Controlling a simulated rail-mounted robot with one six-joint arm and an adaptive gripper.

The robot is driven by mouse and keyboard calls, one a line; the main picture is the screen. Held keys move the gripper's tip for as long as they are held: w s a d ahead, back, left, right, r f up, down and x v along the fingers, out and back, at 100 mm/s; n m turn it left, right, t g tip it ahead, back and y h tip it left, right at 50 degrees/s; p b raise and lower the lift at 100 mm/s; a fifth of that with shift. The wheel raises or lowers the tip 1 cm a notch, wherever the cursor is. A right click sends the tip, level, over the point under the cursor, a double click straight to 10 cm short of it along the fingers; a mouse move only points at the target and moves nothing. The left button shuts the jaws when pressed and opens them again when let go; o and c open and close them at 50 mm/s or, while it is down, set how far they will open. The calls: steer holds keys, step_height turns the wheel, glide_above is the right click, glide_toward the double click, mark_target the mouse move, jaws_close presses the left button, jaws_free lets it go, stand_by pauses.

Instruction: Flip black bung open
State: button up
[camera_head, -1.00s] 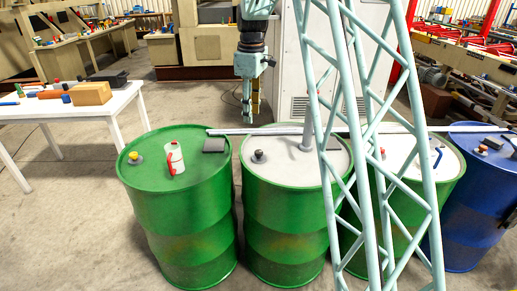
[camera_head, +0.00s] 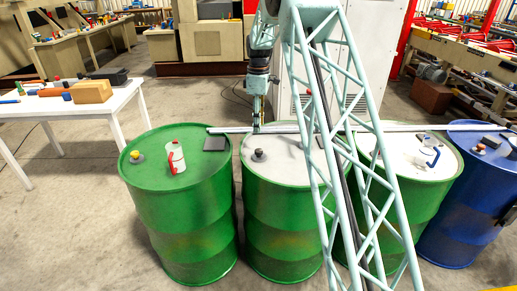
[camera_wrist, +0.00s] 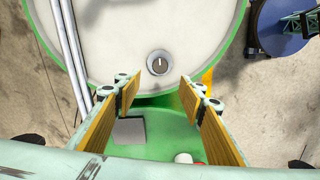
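The black bung (camera_head: 258,155) stands on the white lid of the second green drum (camera_head: 284,168), near its left edge. In the wrist view the bung (camera_wrist: 157,62) is a small dark round cap with a pale line across its top. My gripper (camera_head: 257,126) is above the far left part of this drum, apart from the bung. In the wrist view my gripper (camera_wrist: 159,94) is open and empty. Its two wood-coloured fingers are spread wide, and the bung shows beyond the fingertips, roughly midway between them.
A long pale bar (camera_head: 240,129) lies across the drums' far side. The left green drum (camera_head: 150,146) holds a white-and-red bottle (camera_head: 176,158), a yellow-topped bung (camera_head: 135,156) and a dark grey pad (camera_head: 214,144). A blue drum (camera_head: 460,235) stands at right. A white table (camera_head: 36,107) is at left.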

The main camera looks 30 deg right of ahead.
mark_target(259, 150)
steer(key=shift+f, duration=0.1)
stand_by(0.3)
steer(key=shift+f+b, duration=0.55)
steer(key=shift+f, duration=6.25)
steer(key=c, duration=0.8)
